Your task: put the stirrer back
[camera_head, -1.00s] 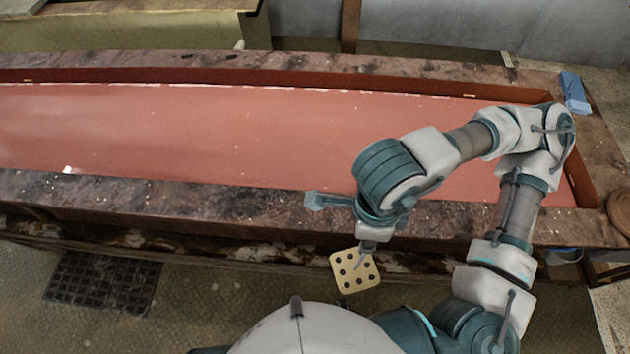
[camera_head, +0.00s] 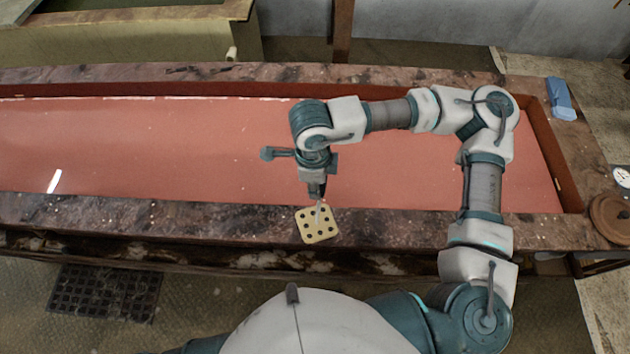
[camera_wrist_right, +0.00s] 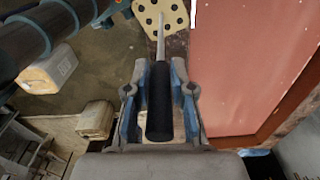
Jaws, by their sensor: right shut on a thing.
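My right gripper (camera_head: 317,189) is just beyond the plate and holds the stirrer. In the right wrist view the gripper (camera_wrist_right: 159,88) is shut on the stirrer's black handle (camera_wrist_right: 160,105). A thin pale shaft runs from the handle to the holed plate (camera_wrist_right: 160,15) at the top, which is partly cut off. My left gripper is not in view. I cannot make out a rack or rail clearly.
A long trough with a flat red surface (camera_head: 130,150) and a mottled brown rim (camera_head: 120,214) lies across the view. A blue object (camera_head: 560,98) and a round brown lid (camera_head: 612,218) are at the right. A dark grate (camera_head: 105,291) lies on the floor. Beige containers (camera_wrist_right: 48,70) stand below.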

